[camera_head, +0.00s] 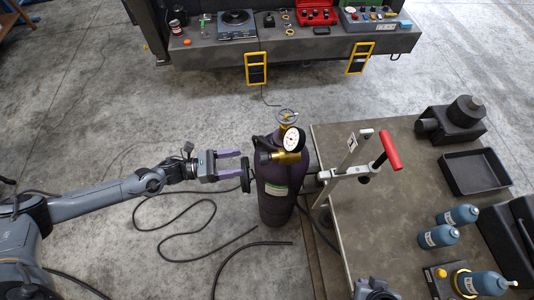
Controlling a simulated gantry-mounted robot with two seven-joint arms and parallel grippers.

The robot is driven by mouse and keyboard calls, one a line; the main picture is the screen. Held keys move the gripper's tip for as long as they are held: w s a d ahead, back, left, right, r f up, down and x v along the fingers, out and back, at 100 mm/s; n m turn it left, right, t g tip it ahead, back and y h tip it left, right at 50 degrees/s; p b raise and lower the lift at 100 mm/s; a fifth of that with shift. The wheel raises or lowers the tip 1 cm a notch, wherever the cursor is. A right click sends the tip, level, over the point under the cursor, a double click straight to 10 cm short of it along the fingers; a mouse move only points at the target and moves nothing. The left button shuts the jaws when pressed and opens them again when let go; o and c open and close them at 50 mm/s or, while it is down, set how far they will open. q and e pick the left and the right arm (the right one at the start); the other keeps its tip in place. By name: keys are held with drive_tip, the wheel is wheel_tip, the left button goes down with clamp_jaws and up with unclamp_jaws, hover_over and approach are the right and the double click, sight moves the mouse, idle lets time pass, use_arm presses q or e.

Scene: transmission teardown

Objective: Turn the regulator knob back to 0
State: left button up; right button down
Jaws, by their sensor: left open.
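The dark gas cylinder (276,207) stands upright on the floor in the middle of the head view. At its top are a brass regulator with a round white gauge (292,139) and a small handwheel (287,114). The black regulator knob (246,176) sticks out to the left of the cylinder. My left gripper (241,163) comes in from the left with its purple fingers open. Its fingertips are close to the knob; I cannot tell whether they touch it. The gauge reading is too small to tell. My right gripper's fingers do not show.
A cart (405,180) with a red-handled lever (389,150) stands right of the cylinder. It carries a black tray (476,172) and blue bottles (438,236). A workbench (300,45) with tools is at the back. Black hoses (205,222) lie on the floor at left.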

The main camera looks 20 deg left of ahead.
sight(261, 159)
use_arm(q)
drive_tip(key=shift+p+x, duration=1.2)
drive_tip(key=shift+x, duration=3.3)
drive_tip(key=c, duration=1)
drive_tip(key=shift+c, duration=0.2)
